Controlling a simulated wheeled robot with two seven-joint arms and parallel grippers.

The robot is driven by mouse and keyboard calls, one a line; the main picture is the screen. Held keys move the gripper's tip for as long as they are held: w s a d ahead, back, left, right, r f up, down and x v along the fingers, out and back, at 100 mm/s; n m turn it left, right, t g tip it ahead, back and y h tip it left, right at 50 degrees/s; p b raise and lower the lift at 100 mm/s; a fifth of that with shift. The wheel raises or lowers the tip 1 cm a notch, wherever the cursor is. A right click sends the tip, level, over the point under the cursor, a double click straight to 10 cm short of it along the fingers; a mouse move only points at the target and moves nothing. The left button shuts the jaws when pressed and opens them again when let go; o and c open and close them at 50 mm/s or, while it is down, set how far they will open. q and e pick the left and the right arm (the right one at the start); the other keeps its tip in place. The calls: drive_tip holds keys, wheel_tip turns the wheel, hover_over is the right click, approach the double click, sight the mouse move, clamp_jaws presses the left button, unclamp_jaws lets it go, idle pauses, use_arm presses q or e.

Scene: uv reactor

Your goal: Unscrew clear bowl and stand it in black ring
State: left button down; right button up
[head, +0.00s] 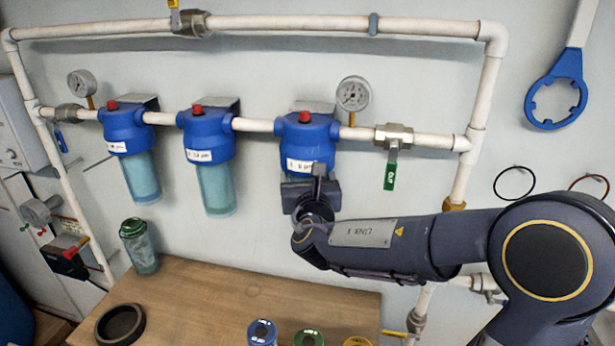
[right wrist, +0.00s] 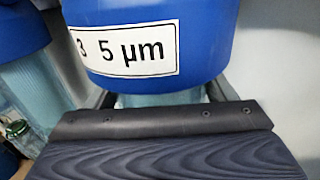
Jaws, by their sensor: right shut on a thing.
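The third filter housing has a blue head (head: 307,137) with a red button and a "5 µm" label. My right gripper (head: 309,184) is just below this head. In the right wrist view its fingers reach around both sides of the clear bowl (right wrist: 160,99), shut on it. Only a thin strip of the bowl shows under the blue head (right wrist: 150,35); the gripper hides the rest. The bowl sits directly under the head, and I cannot tell how far it is threaded. The black ring (head: 99,328) lies on the wooden table at the front left. My left gripper is not in view.
Two other blue housings with clear bowls (head: 142,178) (head: 215,188) hang to the left. A greenish jar (head: 139,247) stands near the table's back left. Several coloured-lid containers (head: 262,333) stand at the front edge. The table's middle (head: 220,295) is clear. A blue wrench (head: 541,122) hangs at right.

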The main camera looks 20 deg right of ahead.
drive_tip(key=c, duration=0.6)
drive_tip(key=m+g+h+p, duration=0.2)
drive_tip(key=m+h, duration=0.1)
drive_tip(key=h, duration=0.1)
drive_tip(key=shift+g+h, duration=0.3)
drive_tip(key=shift+m+h, duration=0.3)
drive_tip(key=shift+m, duration=0.1)
